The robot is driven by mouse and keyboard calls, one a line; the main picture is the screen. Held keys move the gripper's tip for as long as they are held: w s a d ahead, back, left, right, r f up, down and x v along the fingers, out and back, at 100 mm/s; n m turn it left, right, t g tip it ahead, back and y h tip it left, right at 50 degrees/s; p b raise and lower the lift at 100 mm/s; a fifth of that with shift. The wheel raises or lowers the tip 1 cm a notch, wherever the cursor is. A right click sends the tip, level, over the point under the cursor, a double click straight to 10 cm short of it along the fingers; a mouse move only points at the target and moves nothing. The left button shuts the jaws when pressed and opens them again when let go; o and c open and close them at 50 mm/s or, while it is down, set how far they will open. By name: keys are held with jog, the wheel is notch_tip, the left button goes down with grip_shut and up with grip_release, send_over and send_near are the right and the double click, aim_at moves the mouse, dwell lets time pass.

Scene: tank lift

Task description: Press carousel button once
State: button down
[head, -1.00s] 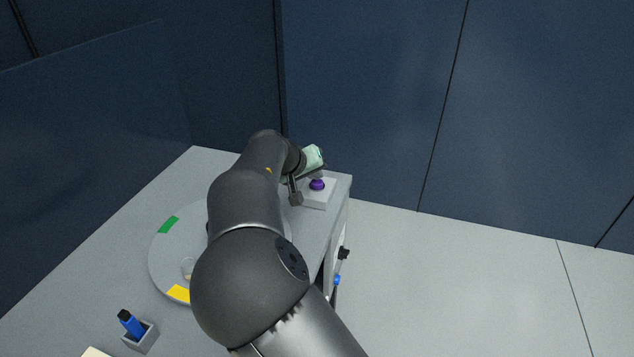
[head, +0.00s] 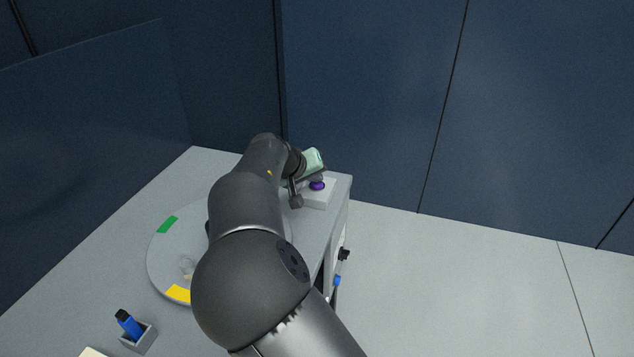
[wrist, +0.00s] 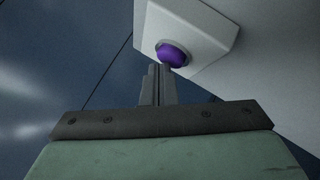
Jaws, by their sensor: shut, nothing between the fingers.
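The carousel button is a purple dome (head: 317,185) on a pale box (head: 318,198) near the far right corner of the table. In the wrist view the purple button (wrist: 172,55) sits on the white box (wrist: 205,30) just beyond my fingertips. My gripper (wrist: 160,70) is shut and empty, its tips right at the near edge of the button. I cannot tell whether they touch it. The round grey carousel (head: 165,262), with green and yellow marks, is partly hidden by my arm.
A blue marker (head: 128,323) stands in a small grey holder (head: 140,340) at the front left. A dark blue panel (head: 90,130) runs along the table's left side. The floor to the right of the table is clear.

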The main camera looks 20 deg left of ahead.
aim_at(314, 185)
dwell(0.3)
jog(key=shift+r+p, duration=0.5)
jog(key=shift+r, duration=0.4)
jog(key=shift+r+p, duration=1.5)
jog(key=shift+r, duration=1.05)
jog(key=shift+f, duration=0.1)
